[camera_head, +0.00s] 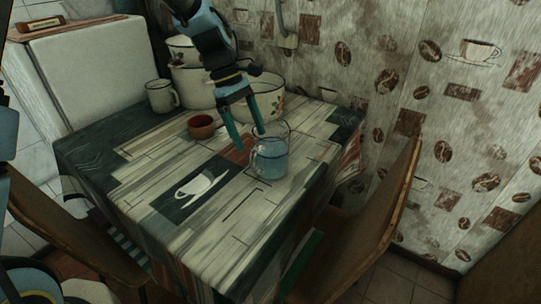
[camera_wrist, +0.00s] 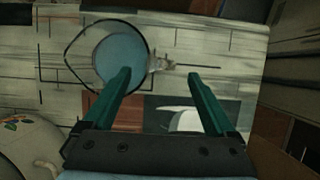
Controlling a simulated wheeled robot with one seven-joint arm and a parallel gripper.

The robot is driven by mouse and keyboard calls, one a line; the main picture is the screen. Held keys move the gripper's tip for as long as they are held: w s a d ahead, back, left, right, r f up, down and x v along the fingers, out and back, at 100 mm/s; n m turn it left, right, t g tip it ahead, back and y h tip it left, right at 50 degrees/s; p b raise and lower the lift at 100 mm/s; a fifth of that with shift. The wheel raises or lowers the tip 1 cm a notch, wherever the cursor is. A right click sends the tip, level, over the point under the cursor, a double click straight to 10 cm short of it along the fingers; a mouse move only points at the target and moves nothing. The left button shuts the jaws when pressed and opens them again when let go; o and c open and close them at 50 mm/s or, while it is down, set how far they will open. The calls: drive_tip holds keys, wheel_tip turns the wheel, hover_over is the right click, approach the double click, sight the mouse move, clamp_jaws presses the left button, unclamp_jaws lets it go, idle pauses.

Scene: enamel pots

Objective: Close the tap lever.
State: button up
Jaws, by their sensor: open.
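My gripper (camera_head: 248,137) is open and empty, fingers pointing down, above and just left of the jar in the head view. In the wrist view the tap shows between the fingertips of my gripper (camera_wrist: 159,75), apart from both.
A brown bowl (camera_head: 201,126), a white mug (camera_head: 161,96) and a floral enamel pot (camera_head: 262,97) stand behind on the patterned table (camera_head: 150,170). More pots are stacked at the back. A wooden chair (camera_head: 385,215) borders the right side. The table's front is clear.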

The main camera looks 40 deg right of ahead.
sight(267, 156)
drive_tip(key=shift+a+p+x, duration=0.2)
drive_tip(key=shift+p+x, duration=0.6)
drive_tip(key=shift+x, duration=2.3)
drive_tip(key=shift+s, duration=0.1)
clamp_jaws()
